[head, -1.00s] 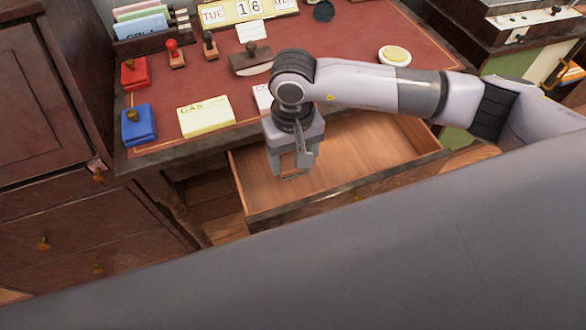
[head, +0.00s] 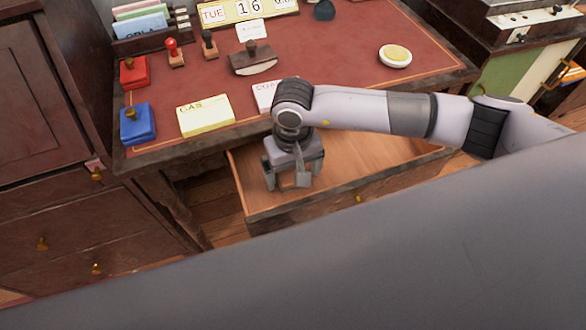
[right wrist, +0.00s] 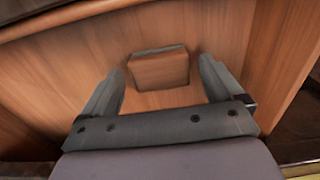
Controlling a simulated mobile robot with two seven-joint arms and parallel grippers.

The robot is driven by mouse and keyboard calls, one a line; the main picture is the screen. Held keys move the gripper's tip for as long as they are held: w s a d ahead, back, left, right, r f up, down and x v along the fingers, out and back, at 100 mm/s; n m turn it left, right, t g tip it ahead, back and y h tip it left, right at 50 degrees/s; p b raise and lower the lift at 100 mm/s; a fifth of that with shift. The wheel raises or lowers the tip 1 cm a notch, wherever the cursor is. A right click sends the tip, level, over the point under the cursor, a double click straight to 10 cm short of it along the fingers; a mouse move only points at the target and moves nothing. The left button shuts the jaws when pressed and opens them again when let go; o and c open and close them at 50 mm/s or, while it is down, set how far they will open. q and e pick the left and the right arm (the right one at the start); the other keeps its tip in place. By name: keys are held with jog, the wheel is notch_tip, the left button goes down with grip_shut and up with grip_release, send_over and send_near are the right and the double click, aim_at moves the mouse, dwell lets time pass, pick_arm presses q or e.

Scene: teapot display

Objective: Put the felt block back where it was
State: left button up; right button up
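In the right wrist view a small brown block (right wrist: 158,68) with a greyish edge, which looks like the felt block, lies on the bare wooden floor of the open drawer (right wrist: 60,50). My right gripper (right wrist: 160,75) is open, with one finger on each side of the block and visible gaps to both. In the head view my right gripper (head: 286,186) points down into the drawer (head: 375,165) near its left front corner and hides the block. My left gripper is not in view.
The desk top (head: 330,60) above the drawer holds a yellow card stack (head: 205,116), a blue ink pad (head: 138,124), a red one (head: 133,73), stamps, a rocker blotter (head: 253,58) and a round white dish (head: 395,55). The drawer's right part is clear.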

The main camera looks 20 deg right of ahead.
aim_at(293, 175)
jog(key=shift+r, duration=0.6)
notch_tip(293, 175, up, 11)
dwell(0.6)
